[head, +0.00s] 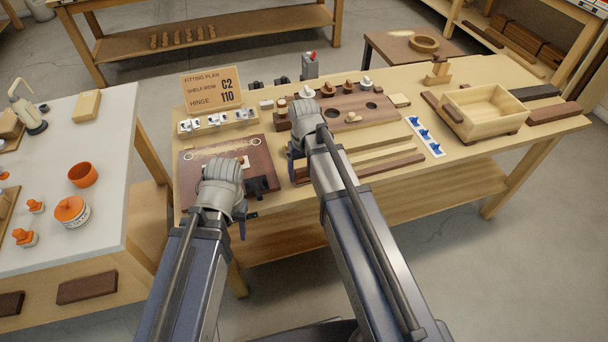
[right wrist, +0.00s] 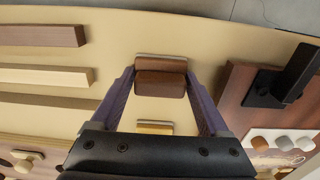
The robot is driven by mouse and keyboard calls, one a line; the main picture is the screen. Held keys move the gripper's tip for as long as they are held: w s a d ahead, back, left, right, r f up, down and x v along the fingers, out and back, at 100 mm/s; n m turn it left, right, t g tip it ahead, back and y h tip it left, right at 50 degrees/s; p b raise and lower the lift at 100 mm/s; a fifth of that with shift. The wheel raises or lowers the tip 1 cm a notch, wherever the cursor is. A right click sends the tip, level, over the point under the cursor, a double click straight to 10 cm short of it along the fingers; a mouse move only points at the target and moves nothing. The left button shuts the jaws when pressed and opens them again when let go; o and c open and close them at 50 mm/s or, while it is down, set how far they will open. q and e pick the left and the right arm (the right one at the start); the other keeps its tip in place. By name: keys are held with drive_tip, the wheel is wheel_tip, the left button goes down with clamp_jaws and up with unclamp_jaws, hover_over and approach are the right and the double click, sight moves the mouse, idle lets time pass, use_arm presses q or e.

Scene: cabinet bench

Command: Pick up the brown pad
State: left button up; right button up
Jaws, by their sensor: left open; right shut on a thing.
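The brown pad (right wrist: 160,84) is a small dark brown block between the fingertips of my right gripper (right wrist: 162,78) in the right wrist view. That gripper is shut on it. The pad is over or close to the pale bench top; I cannot tell whether it still touches. In the head view my right gripper (head: 293,158) is at the bench's front part, mostly hidden by its own arm, and the pad is hidden there. My left gripper (head: 245,216) is open by the front edge of the dark brown board, largely hidden behind its wrist.
The dark brown board (head: 200,168) with a black bracket (head: 262,187) lies left of my right gripper. Wooden strips (head: 385,165) lie to its right. A pale block (right wrist: 155,127) is close to the pad. Farther right stands a wooden box (head: 487,127).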

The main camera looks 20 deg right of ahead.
sight(304, 169)
drive_tip(key=shift+r, duration=0.1)
wheel_tip(304, 169, up, 10)
drive_tip(key=p, duration=1)
drive_tip(key=o, duration=0.8)
drive_tip(key=c, duration=1.1)
drive_tip(key=shift+c, duration=0.2)
